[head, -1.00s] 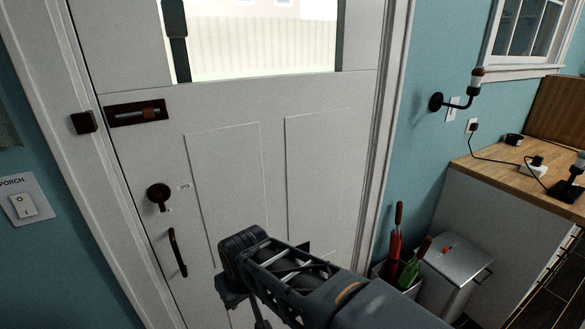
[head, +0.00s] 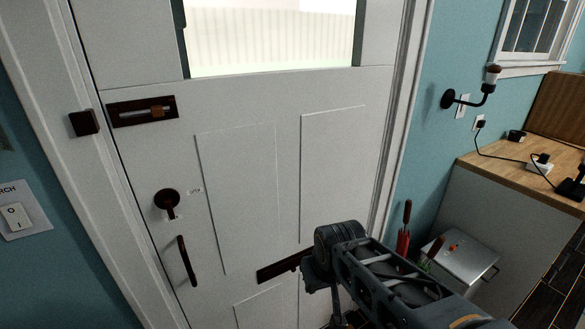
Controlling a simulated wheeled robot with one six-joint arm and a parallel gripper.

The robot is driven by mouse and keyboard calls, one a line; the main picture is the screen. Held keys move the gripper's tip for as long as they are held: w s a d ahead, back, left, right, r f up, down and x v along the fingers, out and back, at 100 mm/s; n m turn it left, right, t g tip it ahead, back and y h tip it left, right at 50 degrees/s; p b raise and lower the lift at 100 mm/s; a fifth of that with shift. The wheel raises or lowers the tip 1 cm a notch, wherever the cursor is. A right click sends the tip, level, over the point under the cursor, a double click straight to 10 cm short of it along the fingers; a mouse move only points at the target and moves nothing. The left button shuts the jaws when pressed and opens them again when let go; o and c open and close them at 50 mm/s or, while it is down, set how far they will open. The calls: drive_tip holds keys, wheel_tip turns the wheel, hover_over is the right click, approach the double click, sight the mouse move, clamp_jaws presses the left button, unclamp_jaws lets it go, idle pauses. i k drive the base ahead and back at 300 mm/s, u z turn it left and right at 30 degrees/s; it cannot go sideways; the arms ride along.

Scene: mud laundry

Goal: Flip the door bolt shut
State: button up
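The door bolt (head: 157,112) sits in a dark plate (head: 115,115) high on the left side of the white door (head: 240,95). A pale rod shows in the plate's slot, with a copper-brown knob toward the right. A dark keeper block (head: 83,122) is on the frame to the left; a gap shows between plate and block, with no rod seen across it. My arm reaches in from the lower right, well below and right of the bolt. I cannot make out my gripper's fingers; nothing of mine touches the bolt.
Below the bolt are a dark lever handle (head: 167,201) and a pull handle (head: 186,261). A dark slot plate (head: 284,265) is low on the door. A switch (head: 18,215) is at left. A wall lamp (head: 472,96), counter (head: 500,164) and metal bin (head: 462,258) are at right.

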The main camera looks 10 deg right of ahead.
sight(156, 111)
drive_tip(key=z, duration=0.05)
drive_tip(key=i, duration=0.4)
drive_tip(key=u, duration=2)
